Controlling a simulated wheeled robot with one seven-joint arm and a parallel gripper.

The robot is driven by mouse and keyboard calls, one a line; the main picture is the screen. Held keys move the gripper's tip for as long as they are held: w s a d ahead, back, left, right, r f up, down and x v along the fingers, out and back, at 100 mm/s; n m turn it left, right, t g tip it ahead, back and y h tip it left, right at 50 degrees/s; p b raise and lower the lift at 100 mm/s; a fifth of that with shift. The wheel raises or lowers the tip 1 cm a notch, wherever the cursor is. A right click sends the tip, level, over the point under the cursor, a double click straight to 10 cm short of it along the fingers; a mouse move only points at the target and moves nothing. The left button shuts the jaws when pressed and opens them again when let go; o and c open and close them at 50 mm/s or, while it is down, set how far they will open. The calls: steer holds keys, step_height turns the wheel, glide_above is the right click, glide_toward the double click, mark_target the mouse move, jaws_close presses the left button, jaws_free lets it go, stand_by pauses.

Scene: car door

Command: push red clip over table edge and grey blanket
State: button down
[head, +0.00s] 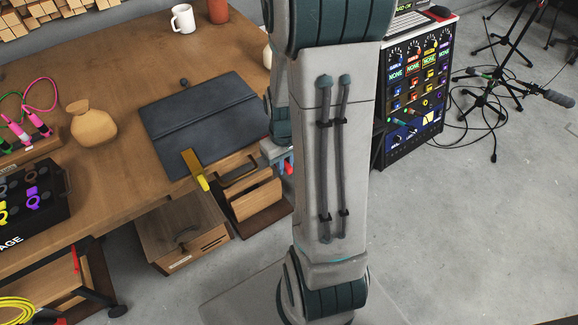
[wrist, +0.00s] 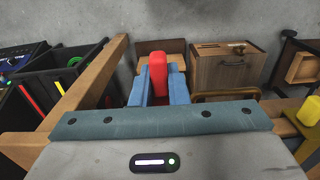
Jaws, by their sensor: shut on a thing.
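The red clip (wrist: 158,75) is between the two blue fingers of my gripper (wrist: 158,92) in the wrist view, with its rounded red end standing up past the fingertips. In the head view my gripper (head: 277,154) is at the table's right edge, partly hidden behind my arm, and a small bit of red (head: 288,168) shows there. The grey blanket (head: 205,120) lies flat and dark on the wooden table (head: 130,75), left of my gripper. Whether the clip touches the table edge or the blanket cannot be told.
A yellow-ended piece (head: 203,183) sticks up at the table's front edge. Below it are a drawer box (head: 183,232) and a wooden holder (head: 255,195). A tan vase (head: 93,125) and white mug (head: 183,18) stand on the table. A control rack (head: 415,85) stands right of my arm.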

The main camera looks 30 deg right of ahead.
steer(key=w, duration=0.7)
steer(key=shift+w+a, duration=0.15)
steer(key=shift+w, duration=0.05)
stand_by(0.5)
steer(key=c, duration=1.3)
jaws_free()
steer(key=shift+p, duration=0.3)
